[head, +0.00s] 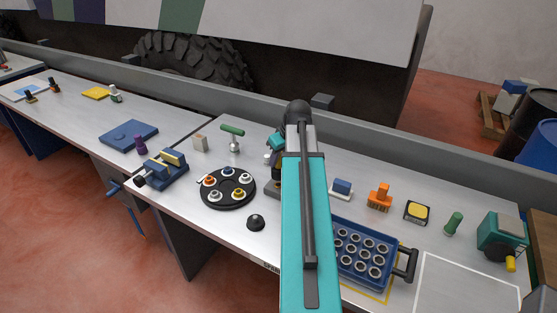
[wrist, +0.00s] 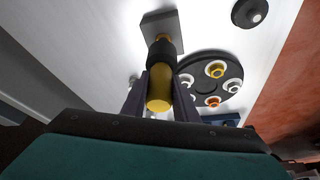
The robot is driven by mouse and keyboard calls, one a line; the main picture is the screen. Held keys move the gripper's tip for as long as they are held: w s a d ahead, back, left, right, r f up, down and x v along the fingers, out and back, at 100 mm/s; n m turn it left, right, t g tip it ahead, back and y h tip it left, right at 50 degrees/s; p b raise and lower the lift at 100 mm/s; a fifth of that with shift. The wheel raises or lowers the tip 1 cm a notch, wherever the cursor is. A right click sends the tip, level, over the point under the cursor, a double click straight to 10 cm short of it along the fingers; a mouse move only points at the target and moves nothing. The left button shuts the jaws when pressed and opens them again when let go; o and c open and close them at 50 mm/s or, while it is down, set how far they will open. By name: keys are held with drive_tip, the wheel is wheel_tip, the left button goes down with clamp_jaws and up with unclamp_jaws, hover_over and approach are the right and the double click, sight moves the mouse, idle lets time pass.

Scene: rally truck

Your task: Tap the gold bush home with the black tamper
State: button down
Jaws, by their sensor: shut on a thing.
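In the wrist view my gripper (wrist: 160,76) is shut on the black tamper (wrist: 160,57), a dark cylinder with a yellow end (wrist: 160,92) pointing toward the camera. Past its far end a bit of gold (wrist: 162,37) shows, which looks like the gold bush, at a grey square block (wrist: 155,20) on the bench. The tamper covers most of that spot, so I cannot tell whether it touches the bush or how deep the bush sits. In the head view my arm hides the tamper and bush.
A black round tray (head: 227,186) with several coloured bushes stands left of my arm; it shows in the wrist view (wrist: 200,61). A black dome (head: 256,223) lies near the bench's front edge. A blue crate (head: 345,268) of rings stands right, a blue vise (head: 165,172) left.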

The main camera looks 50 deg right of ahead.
sight(279, 167)
drive_tip(key=shift+r+p, duration=0.45)
drive_tip(key=shift+r, duration=0.6)
drive_tip(key=shift+f, duration=0.15)
wheel_tip(279, 167, down, 6)
drive_tip(key=b, duration=0.3)
drive_tip(key=shift+r+p, duration=0.75)
drive_tip(key=shift+r, duration=0.95)
drive_tip(key=shift+r, duration=0.1)
drive_tip(key=shift+r+p, duration=1.5)
drive_tip(key=shift+r, duration=0.9)
